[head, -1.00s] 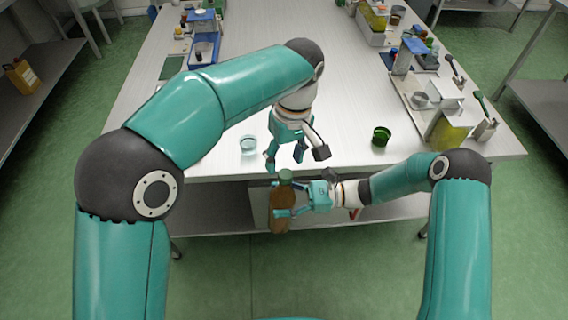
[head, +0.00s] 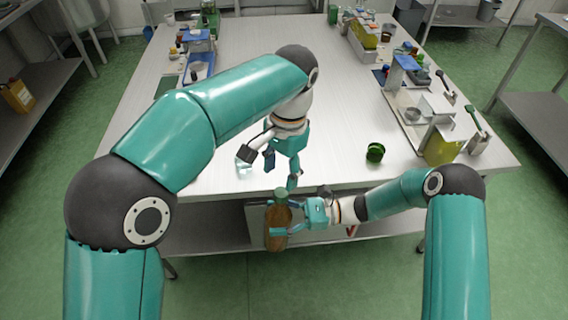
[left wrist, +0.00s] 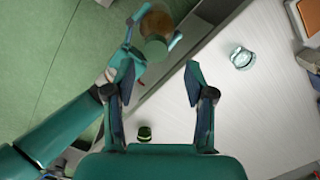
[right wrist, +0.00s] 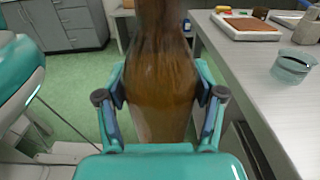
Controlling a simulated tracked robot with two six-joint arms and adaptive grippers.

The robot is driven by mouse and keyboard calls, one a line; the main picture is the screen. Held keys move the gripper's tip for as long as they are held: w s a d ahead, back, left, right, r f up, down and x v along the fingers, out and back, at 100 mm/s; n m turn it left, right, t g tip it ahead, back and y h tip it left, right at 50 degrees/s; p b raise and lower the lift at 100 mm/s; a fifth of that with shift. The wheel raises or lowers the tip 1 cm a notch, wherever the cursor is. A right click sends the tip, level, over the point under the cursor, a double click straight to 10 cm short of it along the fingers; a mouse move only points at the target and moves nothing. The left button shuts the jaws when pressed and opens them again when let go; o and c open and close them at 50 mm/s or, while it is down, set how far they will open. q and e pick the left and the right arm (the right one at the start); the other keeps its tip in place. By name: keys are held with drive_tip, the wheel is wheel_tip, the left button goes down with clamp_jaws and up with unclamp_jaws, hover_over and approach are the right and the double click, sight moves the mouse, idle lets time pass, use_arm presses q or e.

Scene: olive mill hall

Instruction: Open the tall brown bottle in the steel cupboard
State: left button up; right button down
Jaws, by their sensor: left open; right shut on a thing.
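The tall brown bottle (head: 277,238) is held upright in front of the table's near edge. Its green cap (head: 282,194) is on the neck. My right gripper (head: 283,220) is shut around the bottle's body; the right wrist view shows the brown glass (right wrist: 160,90) between its fingers. My left gripper (head: 281,172) is open, fingers pointing down, just above the cap. In the left wrist view the cap (left wrist: 155,48) lies beyond the open fingertips (left wrist: 160,75), towards the left one; I see no contact. I cannot make out the steel cupboard's inside.
A clear glass dish (head: 243,166) stands on the table (head: 270,70) left of my left gripper. A green cup (head: 375,153) is on the right. Trays and instruments (head: 425,110) line the right side. The table's middle is clear.

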sight(281, 191)
use_arm(q)
drive_tip(key=m, duration=0.2)
drive_tip(key=shift+d+r+m, duration=0.1)
drive_tip(key=shift+r+m, duration=0.2)
drive_tip(key=shift+r, duration=0.1)
drive_tip(key=shift+d+r+m, duration=0.15)
drive_tip(key=shift+r+m, duration=0.15)
drive_tip(key=shift+m, duration=0.1)
drive_tip(key=shift+s+a+f, duration=0.1)
drive_tip(key=shift+a+f, duration=0.05)
drive_tip(key=shift+f, duration=1.75)
drive_tip(key=shift+s+a+f, duration=0.1)
drive_tip(key=shift+f, duration=1.8)
clamp_jaws()
drive_tip(key=shift+n, duration=0.9)
drive_tip(key=shift+r, duration=0.2)
drive_tip(key=shift+r, duration=0.95)
